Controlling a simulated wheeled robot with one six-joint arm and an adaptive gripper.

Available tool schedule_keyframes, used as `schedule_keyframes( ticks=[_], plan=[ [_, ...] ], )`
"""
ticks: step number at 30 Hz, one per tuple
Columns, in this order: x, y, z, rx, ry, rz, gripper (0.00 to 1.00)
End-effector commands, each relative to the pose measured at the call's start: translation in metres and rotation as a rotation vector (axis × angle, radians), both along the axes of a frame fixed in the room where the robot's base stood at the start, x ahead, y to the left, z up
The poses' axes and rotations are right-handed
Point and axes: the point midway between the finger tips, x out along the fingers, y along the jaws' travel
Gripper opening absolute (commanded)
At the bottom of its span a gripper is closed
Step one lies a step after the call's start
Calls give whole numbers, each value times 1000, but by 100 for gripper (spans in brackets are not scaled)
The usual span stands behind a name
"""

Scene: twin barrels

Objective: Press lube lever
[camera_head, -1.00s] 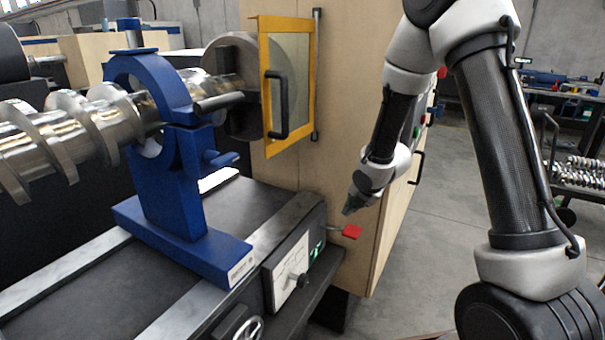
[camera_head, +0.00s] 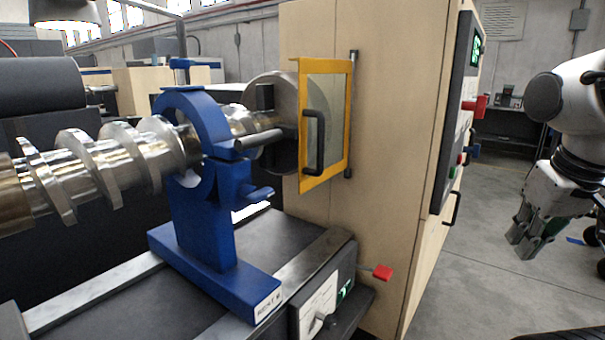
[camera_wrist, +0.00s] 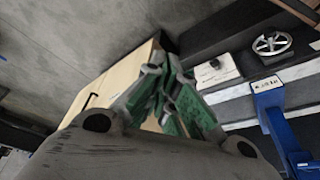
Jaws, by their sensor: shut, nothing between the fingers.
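A small lever with a red tip (camera_head: 382,272) sticks out from the end of the machine bed, at the lower middle of the head view. A second red handle (camera_head: 477,104) is on the side of the wooden cabinet, by the control panel. No label tells which one is the lube lever. My gripper (camera_head: 522,246) is at the right of the head view, pointing down, well clear of both. Its fingers with green pads are shut and empty, and they also show in the wrist view (camera_wrist: 165,82). I see no red lever in the wrist view.
A blue steady rest (camera_head: 215,240) holds a shiny screw shaft (camera_head: 110,165) over the dark bed. A yellow-framed door (camera_head: 347,125) stands open on the wooden cabinet (camera_head: 385,150). Grey floor (camera_head: 480,290) lies free between the cabinet and my arm.

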Motion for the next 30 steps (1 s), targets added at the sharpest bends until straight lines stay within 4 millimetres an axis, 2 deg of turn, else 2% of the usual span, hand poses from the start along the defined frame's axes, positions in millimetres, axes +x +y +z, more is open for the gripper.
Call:
schedule_keyframes(
  ticks=[5,18,25,30],
  plan=[
    [-5,-3,14,-1,-69,-15,0],
    [-4,-3,14,-1,-69,-9,0],
    [12,11,-11,-5,65,56,0],
    [45,31,-34,-21,204,135,0]
  ],
)
